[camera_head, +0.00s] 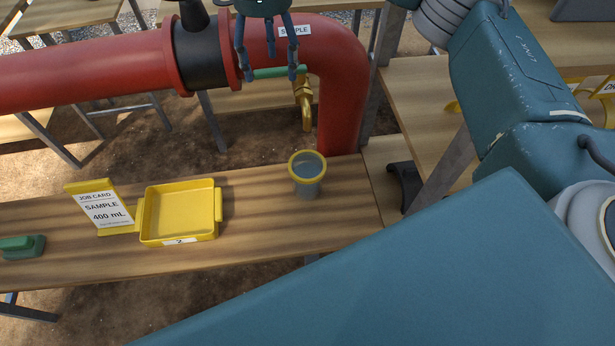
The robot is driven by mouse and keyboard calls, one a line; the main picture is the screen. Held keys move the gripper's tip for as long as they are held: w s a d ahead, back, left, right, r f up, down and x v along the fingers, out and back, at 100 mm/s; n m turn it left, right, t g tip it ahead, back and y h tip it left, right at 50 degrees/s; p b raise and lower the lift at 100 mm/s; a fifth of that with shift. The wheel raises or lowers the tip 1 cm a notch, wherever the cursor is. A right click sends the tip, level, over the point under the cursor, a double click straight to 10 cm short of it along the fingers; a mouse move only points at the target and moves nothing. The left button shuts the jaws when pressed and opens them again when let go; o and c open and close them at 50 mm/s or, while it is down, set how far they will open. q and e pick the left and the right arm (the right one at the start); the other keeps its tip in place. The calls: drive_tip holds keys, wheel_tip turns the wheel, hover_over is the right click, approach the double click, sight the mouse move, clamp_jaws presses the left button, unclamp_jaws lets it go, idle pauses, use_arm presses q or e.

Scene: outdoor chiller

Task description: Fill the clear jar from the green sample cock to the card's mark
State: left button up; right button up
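The jar (307,188), see-through grey with a yellow rim, stands upright on the wooden bench. In the picture it is directly below the brass sample cock (304,95); no stream shows between them. I cannot tell the liquid level in the jar. The cock's green lever (272,73) points left across the red pipe. My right gripper (268,75) comes in from the top with its fingers spread around the lever; whether they touch it is unclear. The yellow-framed job card (102,210) reads "SAMPLE 400 mL". My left gripper is out of view.
A yellow tray (180,240) labelled 2 sits beside the card, left of the jar. A green object (22,246) lies at the bench's left end. The red pipe (90,72) runs behind and bends down at the right. The bench between tray and jar is clear.

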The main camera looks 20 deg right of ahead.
drive_tip(key=shift+a, duration=0.1)
idle(0.4)
wheel_tip(320, 180, up, 7)
drive_tip(key=p, duration=0.5)
drive_tip(key=shift+a+r, duration=0.1)
wheel_tip(320, 180, up, 12)
idle(0.5)
drive_tip(key=shift+s, duration=0.1)
